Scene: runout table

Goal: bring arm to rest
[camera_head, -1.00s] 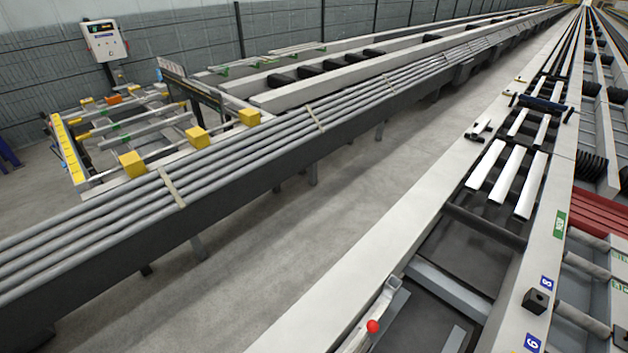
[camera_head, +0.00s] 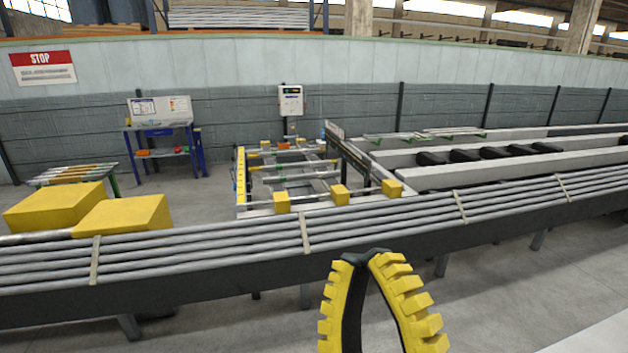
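My gripper (camera_head: 366,256) shows at the bottom, right of centre, in the head view. Its two ridged yellow fingers with black inner sides spread apart lower down and come together at their upper ends. It looks shut, with nothing visible held between the fingers. The lower ends are cut off by the frame. The gripper appears in front of the dark side of the long rack and the grey floor; I see no contact with either. The rest of my arm is out of view.
A long rack of strapped grey bars (camera_head: 390,219) crosses the view. Behind it are a frame with yellow blocks (camera_head: 340,194), a control box (camera_head: 291,100), a workbench (camera_head: 160,112) and large yellow blocks (camera_head: 122,215). Grey floor (camera_head: 500,285) lies open at the lower right.

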